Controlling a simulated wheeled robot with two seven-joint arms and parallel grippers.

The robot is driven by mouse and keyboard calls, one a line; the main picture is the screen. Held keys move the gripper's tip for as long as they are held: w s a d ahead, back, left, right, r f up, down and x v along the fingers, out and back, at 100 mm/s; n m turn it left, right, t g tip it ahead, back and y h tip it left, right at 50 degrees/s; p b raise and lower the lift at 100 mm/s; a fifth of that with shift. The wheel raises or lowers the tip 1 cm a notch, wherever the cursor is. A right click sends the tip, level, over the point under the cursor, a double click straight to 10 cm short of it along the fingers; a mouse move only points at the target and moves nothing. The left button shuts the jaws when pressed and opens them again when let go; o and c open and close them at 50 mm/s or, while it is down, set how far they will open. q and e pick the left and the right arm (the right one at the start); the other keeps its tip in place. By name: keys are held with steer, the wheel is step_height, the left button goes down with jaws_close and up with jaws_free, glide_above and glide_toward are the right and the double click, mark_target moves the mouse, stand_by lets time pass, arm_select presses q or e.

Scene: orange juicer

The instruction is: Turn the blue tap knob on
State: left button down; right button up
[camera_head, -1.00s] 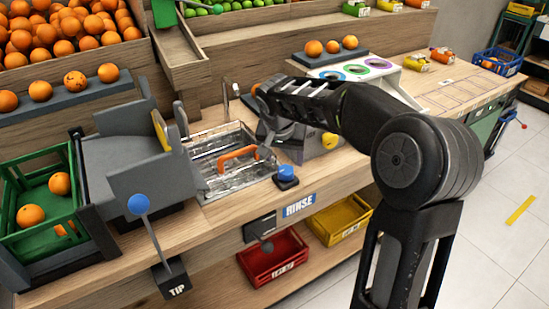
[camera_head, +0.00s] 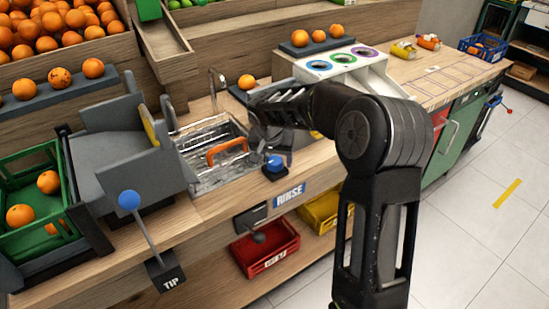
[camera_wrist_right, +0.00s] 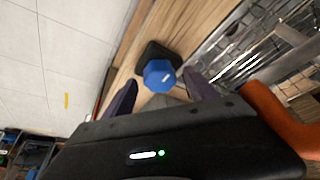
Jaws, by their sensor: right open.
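The blue tap knob (camera_head: 274,164) sits on a dark square base at the front edge of the wooden counter, right of the sink. My right gripper (camera_head: 272,143) is just above and behind it, partly hidden by my own arm. In the right wrist view the knob (camera_wrist_right: 159,76) lies between the two spread dark fingers (camera_wrist_right: 160,92), near their tips. The fingers are open, and I cannot tell whether either touches the knob. A metal faucet (camera_head: 217,90) stands behind the sink. My left gripper is not in view.
The sink holds a basket with an orange handle (camera_head: 227,151), close to my right gripper. A RINSE sign (camera_head: 290,195) is on the counter front below the knob. A blue-ended TIP lever (camera_head: 129,200) stands to the left. Red (camera_head: 266,252) and yellow crates sit below.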

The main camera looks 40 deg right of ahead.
steer(key=shift+w+f, duration=0.1)
steer(key=shift+f, duration=0.2)
steer(key=c, duration=1.4)
